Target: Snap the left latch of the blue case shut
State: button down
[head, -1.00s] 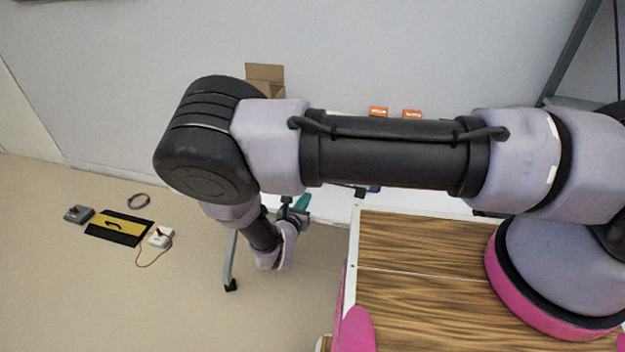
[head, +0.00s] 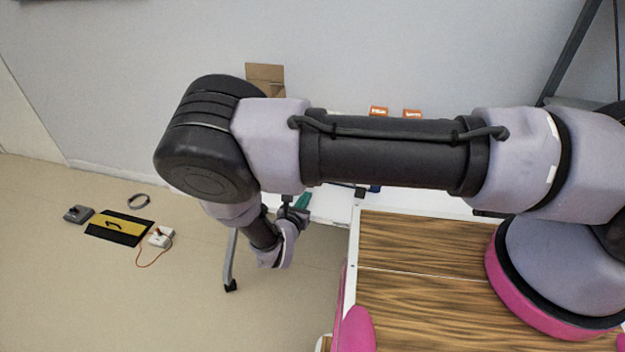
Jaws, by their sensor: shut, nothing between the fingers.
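A small dark blue piece (head: 375,188) shows just below my forearm, at the white table's near edge. It may be part of the blue case; the rest is hidden behind my arm, and no latch can be made out. My gripper (head: 293,212) shows only in part, as a dark shape above my wrist at the table's left end. It is shut and empty; its fingertips are hard to see. A teal thing (head: 303,202) is right beside it; whether they touch is unclear.
My arm covers most of the white table (head: 425,202). Two orange boxes (head: 378,111) and an open cardboard box (head: 265,78) stand behind it. Several items, including a black and yellow mat (head: 120,228), lie on the floor at left. A wood-grain surface (head: 430,310) is at front right.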

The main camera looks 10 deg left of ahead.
jog(key=shift+w+d+r, duration=0.15)
jog(key=shift+w+r, duration=0.15)
jog(key=shift+w, duration=0.55)
jog(key=shift+w+d+r, duration=0.1)
jog(key=shift+w+r, duration=0.2)
jog(key=shift+w, duration=0.5)
dwell(0.5)
jog(key=shift+s+a, duration=0.15)
jog(key=shift+s, duration=1)
jog(key=shift+s+a, duration=0.2)
jog(key=shift+s, duration=1)
jog(key=shift+s+a, duration=0.15)
jog(key=shift+s, duration=1)
